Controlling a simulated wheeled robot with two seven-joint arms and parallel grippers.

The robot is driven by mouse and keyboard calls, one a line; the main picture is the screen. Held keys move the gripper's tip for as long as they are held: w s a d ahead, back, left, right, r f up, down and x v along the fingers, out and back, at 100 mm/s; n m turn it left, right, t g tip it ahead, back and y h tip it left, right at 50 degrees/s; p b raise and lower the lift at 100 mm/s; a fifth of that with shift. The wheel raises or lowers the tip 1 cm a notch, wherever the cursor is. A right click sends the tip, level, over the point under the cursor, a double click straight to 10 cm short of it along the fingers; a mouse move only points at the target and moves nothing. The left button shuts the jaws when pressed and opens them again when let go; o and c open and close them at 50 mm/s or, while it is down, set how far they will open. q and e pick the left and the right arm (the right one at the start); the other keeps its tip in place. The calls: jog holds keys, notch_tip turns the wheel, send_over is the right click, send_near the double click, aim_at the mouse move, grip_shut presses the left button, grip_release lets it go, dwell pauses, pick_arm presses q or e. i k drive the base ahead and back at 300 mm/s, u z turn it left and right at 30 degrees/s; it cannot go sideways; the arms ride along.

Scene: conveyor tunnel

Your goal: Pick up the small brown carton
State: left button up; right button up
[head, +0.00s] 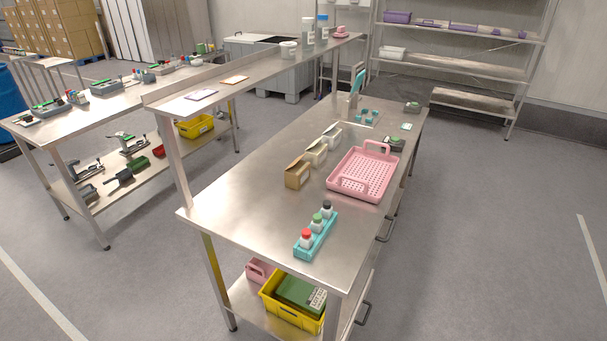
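The small brown carton (296,177) stands upright on the steel table (240,205), left of the middle of the tabletop. Neither of my grippers shows in the head view.
A teal rack (303,252) with several capped bottles sits near the table's front edge. A raised steel shelf (255,72) runs along the left side. Yellow bins (290,315) sit on lower shelves. The grey floor (480,240) on the right is clear.

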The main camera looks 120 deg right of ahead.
aim_at(295, 177)
jog(key=z, duration=1.8)
jog(key=i, duration=2.1)
jog(key=z, duration=2.5)
